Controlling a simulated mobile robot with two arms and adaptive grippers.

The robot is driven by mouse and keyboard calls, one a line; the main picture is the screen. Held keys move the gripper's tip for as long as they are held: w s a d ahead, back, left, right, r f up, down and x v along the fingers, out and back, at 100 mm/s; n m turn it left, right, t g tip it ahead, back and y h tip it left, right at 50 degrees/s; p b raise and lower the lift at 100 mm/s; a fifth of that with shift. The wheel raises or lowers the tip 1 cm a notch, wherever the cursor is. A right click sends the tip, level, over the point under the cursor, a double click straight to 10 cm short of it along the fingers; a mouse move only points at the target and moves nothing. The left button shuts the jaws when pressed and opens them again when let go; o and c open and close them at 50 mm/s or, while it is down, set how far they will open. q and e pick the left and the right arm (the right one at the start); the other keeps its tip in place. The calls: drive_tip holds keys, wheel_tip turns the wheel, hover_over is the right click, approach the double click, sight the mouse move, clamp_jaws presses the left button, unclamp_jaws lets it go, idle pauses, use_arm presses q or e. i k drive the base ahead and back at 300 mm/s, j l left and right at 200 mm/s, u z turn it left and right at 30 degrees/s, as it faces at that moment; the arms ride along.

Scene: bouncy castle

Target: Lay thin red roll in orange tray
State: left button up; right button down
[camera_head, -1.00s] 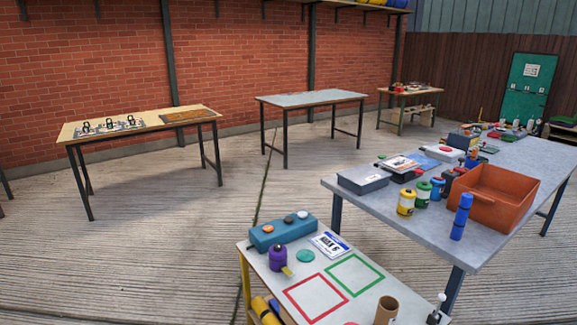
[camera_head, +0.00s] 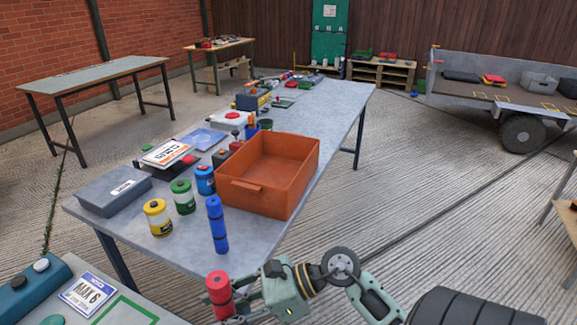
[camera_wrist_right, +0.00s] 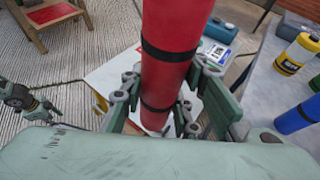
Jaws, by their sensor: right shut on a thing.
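The thin red roll (camera_head: 219,293) with black bands stands upright in my right gripper (camera_head: 234,317), at the bottom of the head view. In the right wrist view the roll (camera_wrist_right: 172,60) is between the fingers of the right gripper (camera_wrist_right: 160,108), which is shut on it. The orange tray (camera_head: 254,191) sits on the long grey table, beyond the gripper and a little to its right. Its inside looks empty. My left gripper is not in the head view.
A blue roll (camera_head: 216,226) stands just in front of the tray's left side. Yellow (camera_head: 158,219), green (camera_head: 182,197) and blue (camera_head: 205,181) canisters stand left of it. A grey box (camera_head: 114,191) is at the table's left end.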

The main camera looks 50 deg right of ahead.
sight(265, 180)
drive_tip(key=i+l, duration=0.1)
drive_tip(key=l, duration=0.35)
drive_tip(key=i+l, duration=0.1)
drive_tip(key=l, duration=0.4)
drive_tip(key=i+l, duration=0.1)
drive_tip(key=l, duration=0.35)
drive_tip(key=i+l, duration=0.1)
drive_tip(key=l, duration=0.35)
drive_tip(key=i+l, duration=0.1)
drive_tip(key=l, duration=0.4)
